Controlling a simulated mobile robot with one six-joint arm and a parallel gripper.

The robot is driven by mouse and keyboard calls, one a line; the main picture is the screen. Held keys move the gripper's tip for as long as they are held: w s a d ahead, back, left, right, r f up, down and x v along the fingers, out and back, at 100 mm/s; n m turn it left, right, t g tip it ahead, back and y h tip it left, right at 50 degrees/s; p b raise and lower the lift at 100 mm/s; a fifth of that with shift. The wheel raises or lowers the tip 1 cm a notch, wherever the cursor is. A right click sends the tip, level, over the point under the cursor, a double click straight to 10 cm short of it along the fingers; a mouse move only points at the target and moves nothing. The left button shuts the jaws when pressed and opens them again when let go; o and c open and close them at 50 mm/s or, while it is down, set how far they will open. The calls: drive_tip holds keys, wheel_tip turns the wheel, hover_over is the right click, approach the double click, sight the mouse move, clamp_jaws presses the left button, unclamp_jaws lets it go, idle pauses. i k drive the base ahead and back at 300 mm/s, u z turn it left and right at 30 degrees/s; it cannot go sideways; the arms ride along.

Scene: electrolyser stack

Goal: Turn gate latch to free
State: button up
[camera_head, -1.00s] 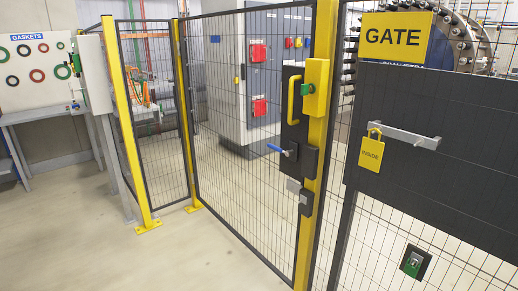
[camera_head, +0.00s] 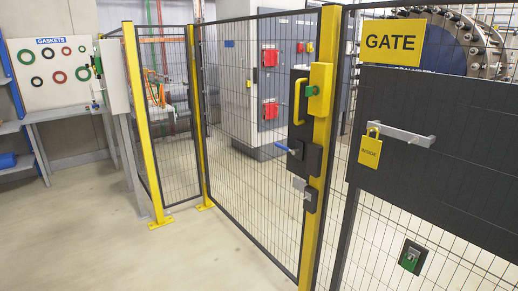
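The gate latch is a lever with a blue handle (camera_head: 282,147) on a black plate (camera_head: 308,158). The handle points left and lies nearly level. A yellow pull handle (camera_head: 298,101) stands above it on a black backing plate. To the right, a yellow box with a green part (camera_head: 312,89) sits on the yellow gate post (camera_head: 320,165). A small grey lock-like box (camera_head: 309,199) is below the latch. The mesh gate panel (camera_head: 250,170) looks closed against the post. My gripper is not in view.
Clear floor (camera_head: 190,260) lies before the fence. A yellow GATE sign (camera_head: 391,39) and a yellow INSIDE tag (camera_head: 370,150) by a grey bar (camera_head: 405,136) are at right. A green-and-grey device (camera_head: 411,257) sits low on the mesh. A bench (camera_head: 75,112) stands at left.

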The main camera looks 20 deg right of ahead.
sight(294, 152)
drive_tip(key=z, duration=0.45)
drive_tip(key=k, duration=0.15)
drive_tip(key=u, duration=2.1)
drive_tip(key=k, duration=1.3)
drive_tip(key=z, duration=0.6)
drive_tip(key=i, duration=1.65)
drive_tip(key=z, duration=0.1)
